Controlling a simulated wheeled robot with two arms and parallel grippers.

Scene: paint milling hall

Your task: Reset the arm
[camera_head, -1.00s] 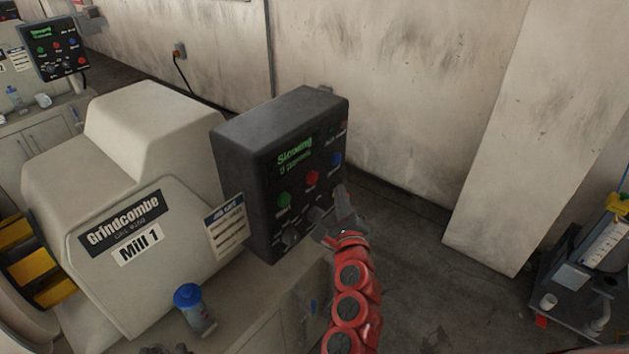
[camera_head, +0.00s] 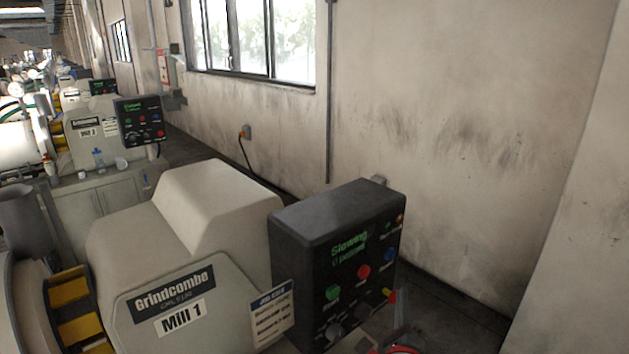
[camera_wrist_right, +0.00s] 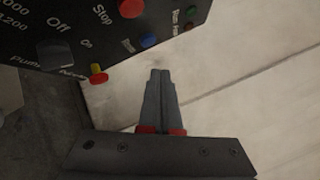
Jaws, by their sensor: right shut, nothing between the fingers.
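The black control box (camera_head: 318,222) of Mill 1 has a green display reading "Slowing" and green, red and blue buttons, with dark knobs below. A red and yellow knob (camera_head: 389,295) sticks out at its lower right; it also shows in the right wrist view (camera_wrist_right: 98,75). My right gripper (camera_wrist_right: 158,73) is shut and empty, with its grey fingers beside the box and apart from it. In the head view only part of my right gripper (camera_head: 401,322) shows at the bottom edge, near the box's lower right corner. My left gripper is out of view.
The cream Mill 1 housing (camera_head: 215,215) stands left of the box, with a paper card (camera_head: 271,313) between them. A stained wall (camera_head: 460,150) runs behind. A second mill's control box (camera_head: 140,120) stands further back at left. Dark floor shows right of the box.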

